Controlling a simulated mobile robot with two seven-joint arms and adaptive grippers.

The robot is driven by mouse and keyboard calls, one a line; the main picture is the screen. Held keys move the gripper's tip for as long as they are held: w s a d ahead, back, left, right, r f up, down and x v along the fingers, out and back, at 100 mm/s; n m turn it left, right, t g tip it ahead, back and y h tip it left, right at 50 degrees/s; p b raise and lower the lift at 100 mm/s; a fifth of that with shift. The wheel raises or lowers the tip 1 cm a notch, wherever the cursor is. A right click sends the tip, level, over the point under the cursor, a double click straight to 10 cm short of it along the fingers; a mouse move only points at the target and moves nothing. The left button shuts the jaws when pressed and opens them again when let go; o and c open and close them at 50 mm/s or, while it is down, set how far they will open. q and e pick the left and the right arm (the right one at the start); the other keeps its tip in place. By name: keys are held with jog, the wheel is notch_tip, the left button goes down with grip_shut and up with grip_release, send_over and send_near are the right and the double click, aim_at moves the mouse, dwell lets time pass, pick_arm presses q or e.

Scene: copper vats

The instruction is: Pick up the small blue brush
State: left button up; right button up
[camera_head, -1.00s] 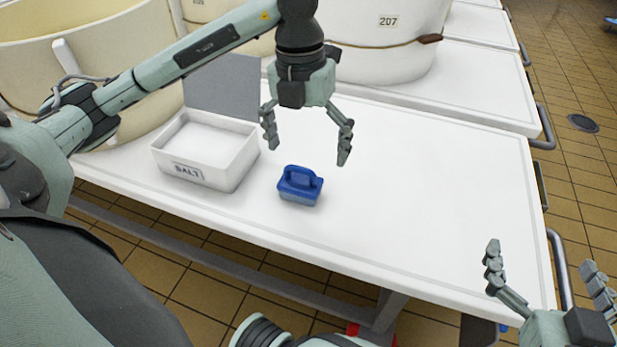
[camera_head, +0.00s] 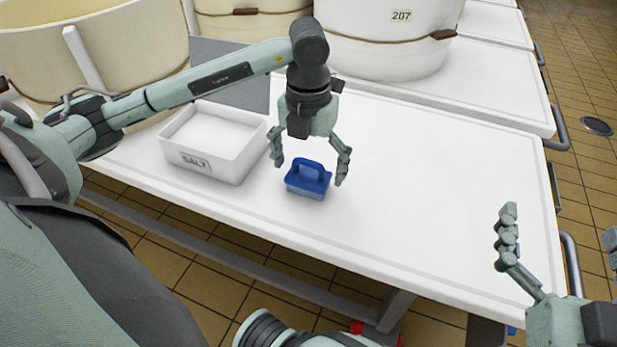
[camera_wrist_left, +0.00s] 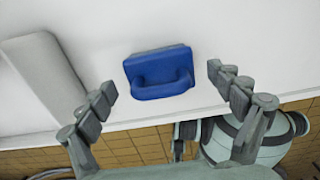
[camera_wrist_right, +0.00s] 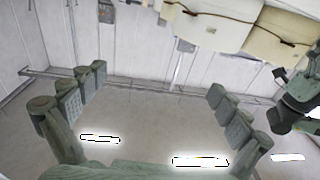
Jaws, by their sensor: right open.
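The small blue brush (camera_head: 308,179) stands on the white table with its loop handle up, right of the salt box. My left gripper (camera_head: 310,170) points down just above and behind it, its two fingers spread to either side of the brush. In the left wrist view the brush (camera_wrist_left: 160,73) lies beyond and between the open fingertips (camera_wrist_left: 162,88), not touched by them. My right gripper shows at the lower right of the head view, partly cut off by the frame edge. In the right wrist view its fingers (camera_wrist_right: 155,85) are spread wide with nothing between them.
A white open box marked SALT (camera_head: 212,143) stands close left of the brush. Large cream vats (camera_head: 385,45) stand along the back. The table's right part (camera_head: 450,180) is clear. The table's front edge runs close in front of the brush.

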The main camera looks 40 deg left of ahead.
pick_arm(q)
jog(key=c, duration=1.1)
jog(key=shift+r, duration=0.15)
jog(key=shift+r, duration=0.65)
notch_tip(320, 180, up, 3)
jog(key=shift+w+p, duration=0.1)
jog(key=shift+p, duration=0.3)
jog(key=s+d+r+p, duration=0.1)
jog(key=d+r, duration=0.1)
jog(key=d, duration=0.1)
jog(key=s+d+r+p, duration=0.1)
jog(key=s+d+r, duration=0.1)
jog(key=d, duration=0.2)
jog(key=s+d+r, duration=0.1)
jog(key=d+r, duration=0.1)
jog(key=d, duration=0.2)
jog(key=shift+s+r+p, duration=0.25)
jog(key=shift+s+p, duration=0.05)
jog(key=shift+p, duration=0.1)
pick_arm(e)
jog(key=s+d+f+g+h, duration=0.2)
jog(key=d+f+g, duration=0.2)
jog(key=f, duration=0.3)
jog(key=s+d+f+m+g+h, duration=0.1)
jog(key=s+d+f+g+h, duration=0.1)
jog(key=d+f, duration=0.4)
notch_tip(320, 180, down, 2)
jog(key=shift+s+d+f+g+h, duration=0.1)
jog(key=shift+s+d+g+h, duration=0.2)
jog(key=shift+g+h, duration=0.65)
